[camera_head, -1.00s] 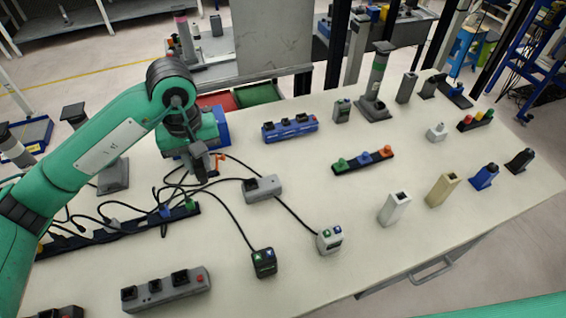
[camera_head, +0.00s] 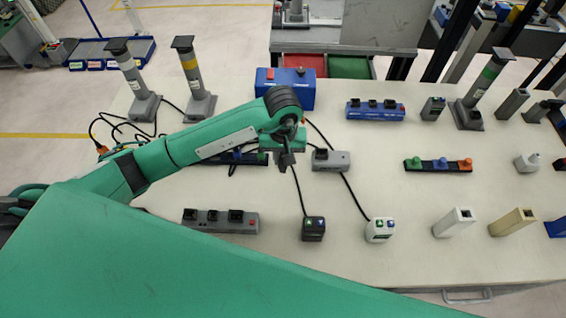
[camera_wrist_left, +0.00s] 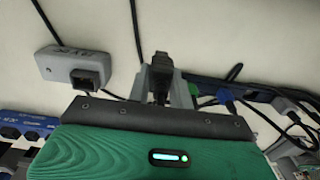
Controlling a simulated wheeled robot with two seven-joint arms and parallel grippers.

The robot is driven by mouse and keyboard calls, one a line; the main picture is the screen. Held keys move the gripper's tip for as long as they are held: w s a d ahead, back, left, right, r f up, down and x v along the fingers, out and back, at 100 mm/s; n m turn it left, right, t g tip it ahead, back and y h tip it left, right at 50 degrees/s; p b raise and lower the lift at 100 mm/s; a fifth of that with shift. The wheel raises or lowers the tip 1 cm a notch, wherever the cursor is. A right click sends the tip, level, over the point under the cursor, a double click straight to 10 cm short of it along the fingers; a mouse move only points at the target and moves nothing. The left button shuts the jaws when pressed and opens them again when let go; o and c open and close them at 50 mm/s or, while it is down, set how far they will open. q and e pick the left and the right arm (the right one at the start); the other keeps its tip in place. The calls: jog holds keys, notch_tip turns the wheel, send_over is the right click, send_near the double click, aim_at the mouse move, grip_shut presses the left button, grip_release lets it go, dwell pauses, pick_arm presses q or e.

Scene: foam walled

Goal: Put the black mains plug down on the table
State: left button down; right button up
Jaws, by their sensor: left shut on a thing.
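My left gripper (camera_head: 285,160) is above the white table (camera_head: 380,185), just left of a grey socket block. In the left wrist view, its grey fingers (camera_wrist_left: 160,88) are shut on a black mains plug (camera_wrist_left: 161,67). The plug is hard to make out in the head view, where the gripper covers it. I cannot tell the exact gap between the plug and the table. My right gripper is not in view.
The grey socket block (camera_head: 337,161) with a black plug in it is close by on the right. A dark power strip (camera_head: 225,157) and cables lie to the left. Black (camera_head: 313,228) and white (camera_head: 379,229) boxes stand in front. Bare table lies between.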

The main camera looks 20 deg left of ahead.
aim_at(283, 167)
pick_arm(q)
jog(key=shift+f, duration=0.6)
notch_tip(283, 167, down, 3)
jog(key=shift+p, duration=0.5)
jog(key=shift+f, duration=0.3)
jog(key=shift+f, duration=0.1)
jog(key=shift+f+b, duration=0.1)
jog(key=shift+b, duration=0.25)
jog(key=c, duration=1.3)
grip_release()
jog(key=shift+o, duration=0.2)
